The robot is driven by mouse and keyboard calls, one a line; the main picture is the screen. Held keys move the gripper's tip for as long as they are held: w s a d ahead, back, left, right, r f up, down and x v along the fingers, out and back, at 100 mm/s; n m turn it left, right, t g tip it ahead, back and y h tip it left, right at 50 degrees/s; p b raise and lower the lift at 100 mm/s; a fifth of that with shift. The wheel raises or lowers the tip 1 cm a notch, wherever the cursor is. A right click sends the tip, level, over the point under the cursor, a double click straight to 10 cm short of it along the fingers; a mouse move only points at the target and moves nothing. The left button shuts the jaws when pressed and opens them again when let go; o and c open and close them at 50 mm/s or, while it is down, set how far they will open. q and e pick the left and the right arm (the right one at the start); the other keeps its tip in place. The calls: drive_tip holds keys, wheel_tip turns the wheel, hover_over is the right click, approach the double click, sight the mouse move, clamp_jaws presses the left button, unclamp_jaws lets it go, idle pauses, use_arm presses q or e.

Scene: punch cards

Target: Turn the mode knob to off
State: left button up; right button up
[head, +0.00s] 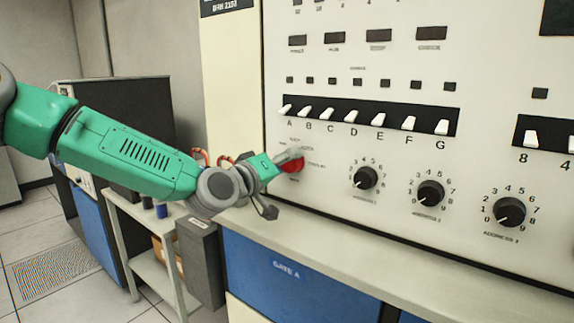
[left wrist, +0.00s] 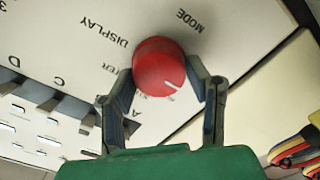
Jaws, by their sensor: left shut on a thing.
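The mode knob is a round red knob with a white pointer line on the pale panel. In the head view the knob (head: 292,165) is at the left end of the panel, partly hidden by my gripper. In the left wrist view the red knob (left wrist: 159,68) is at the upper middle, with "MODE" and "DISPLAY" printed near it. My left gripper (head: 289,158) is at the knob, its fingers on either side of it; the gripper also shows in the left wrist view (left wrist: 163,90). Its white line points to the lower right there. My right gripper is not in view.
A row of white lettered switches (head: 366,118) sits above the knob. Three black address knobs, the nearest one (head: 365,178), stand to its right. A beige ledge (head: 330,250) runs below the panel. A grey cart (head: 150,240) stands at the left.

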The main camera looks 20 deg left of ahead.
use_arm(q)
drive_tip(key=shift+a+f, duration=0.1)
drive_tip(key=shift+f, duration=0.05)
drive_tip(key=o, duration=1.1)
drive_tip(key=shift+a, duration=0.1)
drive_tip(key=shift+o, duration=0.2)
drive_tip(key=v, duration=1.2)
drive_tip(key=shift+w, duration=0.1)
drive_tip(key=s+d+f+m+g+y, duration=0.15)
drive_tip(key=s+f+g, duration=0.3)
drive_tip(key=f, duration=0.85)
drive_tip(key=s+d+f+m+g, duration=0.15)
drive_tip(key=s+f+g, duration=0.35)
drive_tip(key=f, duration=0.9)
drive_tip(key=s+a+f+m+g+y, duration=0.1)
drive_tip(key=s+a+f+g, duration=0.1)
drive_tip(key=s+f, duration=0.3)
drive_tip(key=s+a+f+m+g+y, duration=0.1)
drive_tip(key=s+f, duration=0.5)
drive_tip(key=s, duration=0.6)
drive_tip(key=s+a+f+g+y, duration=0.2)
drive_tip(key=s+f, duration=0.4)
drive_tip(key=s, duration=0.3)
drive_tip(key=shift+s+a+f+m+g+y, duration=0.15)
drive_tip(key=shift+s+a+m+g+y, duration=0.2)
drive_tip(key=shift+a+g, duration=0.55)
